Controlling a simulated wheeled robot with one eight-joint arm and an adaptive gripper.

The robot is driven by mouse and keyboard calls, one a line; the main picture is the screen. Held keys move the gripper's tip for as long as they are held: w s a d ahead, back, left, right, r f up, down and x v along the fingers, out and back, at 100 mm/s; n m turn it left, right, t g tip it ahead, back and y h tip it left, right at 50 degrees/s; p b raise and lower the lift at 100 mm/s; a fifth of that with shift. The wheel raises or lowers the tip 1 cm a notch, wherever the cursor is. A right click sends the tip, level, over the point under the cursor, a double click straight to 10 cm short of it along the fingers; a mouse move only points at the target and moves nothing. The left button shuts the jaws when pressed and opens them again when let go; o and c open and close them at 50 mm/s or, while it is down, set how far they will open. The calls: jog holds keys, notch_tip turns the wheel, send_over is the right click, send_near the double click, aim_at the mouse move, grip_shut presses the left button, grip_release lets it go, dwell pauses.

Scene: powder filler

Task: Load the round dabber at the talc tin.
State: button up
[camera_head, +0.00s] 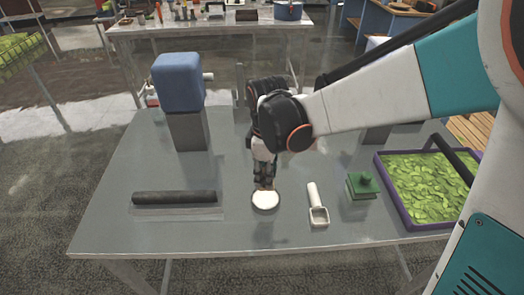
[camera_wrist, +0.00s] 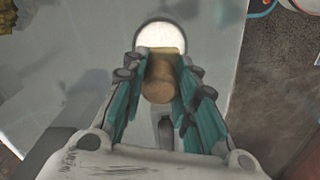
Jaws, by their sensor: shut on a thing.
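The talc tin (camera_head: 265,203) is a small, shallow round dish of white powder near the front middle of the table. It also shows at the top of the wrist view (camera_wrist: 160,36), just past my fingertips. My gripper (camera_head: 264,180) points down over the tin's far side. In the wrist view my gripper (camera_wrist: 161,58) is shut on the round dabber (camera_wrist: 158,80), a tan, cork-coloured cylinder between the teal fingers. The dabber's lower end overlaps the tin's far edge in the head view. I cannot tell whether it touches the powder.
A white scoop (camera_head: 317,206) lies right of the tin. Beyond it are a green knobbed block (camera_head: 362,185) and a purple-rimmed tray (camera_head: 402,213) of leaves.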

jog(key=shift+f+b, duration=1.95)
jog(key=shift+f, duration=0.8)
jog(key=shift+o, duration=0.2)
jog(key=shift+f+b, duration=0.4)
jog(key=shift+f, duration=0.1)
jog(key=shift+r+p, duration=2.65)
jog(key=shift+r, duration=0.9)
jog(key=shift+c, duration=0.2)
jog(key=shift+s+f, duration=0.1)
